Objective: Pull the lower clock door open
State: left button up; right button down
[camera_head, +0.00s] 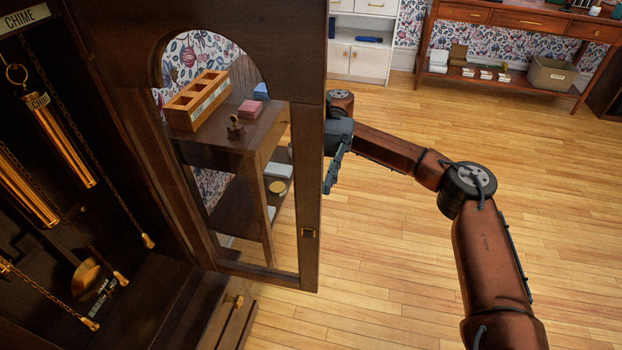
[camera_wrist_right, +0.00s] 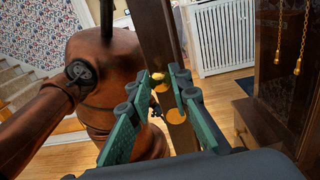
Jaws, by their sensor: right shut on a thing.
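The clock door (camera_head: 310,200) is a dark wooden frame with an arched glass pane. It stands swung out from the dark clock case (camera_head: 190,310), leaving the inside exposed. Its free edge is on the right, with a small brass plate on it. My right gripper (camera_head: 333,172) is at this free edge, partly hidden behind the frame. In the right wrist view, its green-padded fingers (camera_wrist_right: 166,80) are around a brass knob (camera_wrist_right: 161,87) on the door's wooden edge, shut on it. A brass disc shows below the knob. My left gripper is not in view.
Brass cylinders (camera_head: 60,140) and chains hang inside the case. Through the glass, a wooden shelf stand (camera_head: 265,130) holds a divided box (camera_head: 197,100). A white cabinet (camera_head: 362,50) and side table (camera_head: 515,17) stand at the back. Wooden floor (camera_head: 390,240) right of the door is clear apart from my arm.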

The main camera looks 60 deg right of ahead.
jog(key=shift+d+r, duration=0.1)
jog(key=c, duration=1.8)
grip_release()
jog(key=shift+o, duration=0.2)
notch_tip(320, 180, up, 10)
